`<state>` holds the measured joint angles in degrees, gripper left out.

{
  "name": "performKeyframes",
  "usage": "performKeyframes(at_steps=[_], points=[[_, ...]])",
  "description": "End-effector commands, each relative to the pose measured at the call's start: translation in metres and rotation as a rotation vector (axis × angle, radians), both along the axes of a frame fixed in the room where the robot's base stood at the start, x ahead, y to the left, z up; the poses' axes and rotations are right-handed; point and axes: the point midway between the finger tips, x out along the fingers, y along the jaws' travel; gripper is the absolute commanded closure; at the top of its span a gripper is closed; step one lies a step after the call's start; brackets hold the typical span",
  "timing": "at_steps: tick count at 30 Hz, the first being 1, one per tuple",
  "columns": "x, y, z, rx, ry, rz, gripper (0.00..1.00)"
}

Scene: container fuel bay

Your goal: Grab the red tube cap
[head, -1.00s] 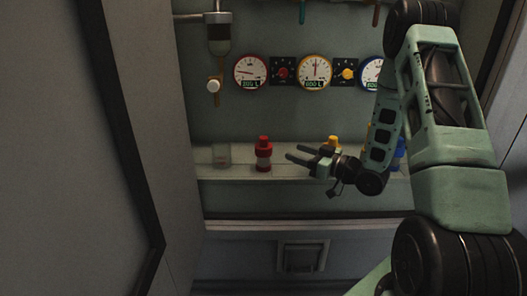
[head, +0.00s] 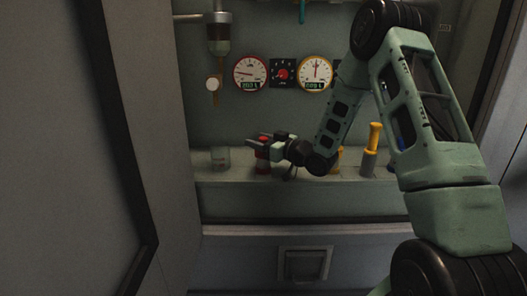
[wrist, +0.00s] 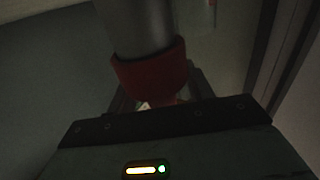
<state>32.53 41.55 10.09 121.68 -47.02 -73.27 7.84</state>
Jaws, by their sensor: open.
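The red-capped tube (head: 262,164) stands on the shelf in the head view. In the wrist view a red band (wrist: 150,76) sits on a grey cylinder just ahead of my gripper (wrist: 160,98). Its near end lies by the fingers, which are partly hidden. I cannot tell whether the fingers touch it.
A yellow-handled tube (head: 372,140) stands to the right. Gauges (head: 250,73) line the back wall.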

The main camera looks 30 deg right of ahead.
Motion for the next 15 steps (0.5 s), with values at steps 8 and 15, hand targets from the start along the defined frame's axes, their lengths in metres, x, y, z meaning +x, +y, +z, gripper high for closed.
performKeyframes(at_steps=[8, 15], points=[[0.0057, 0.0024, 0.0012, 0.0, -0.001, 0.0, 0.49], [0.0054, 0.0022, 0.0009, 0.0, -0.001, 0.0, 1.0]])
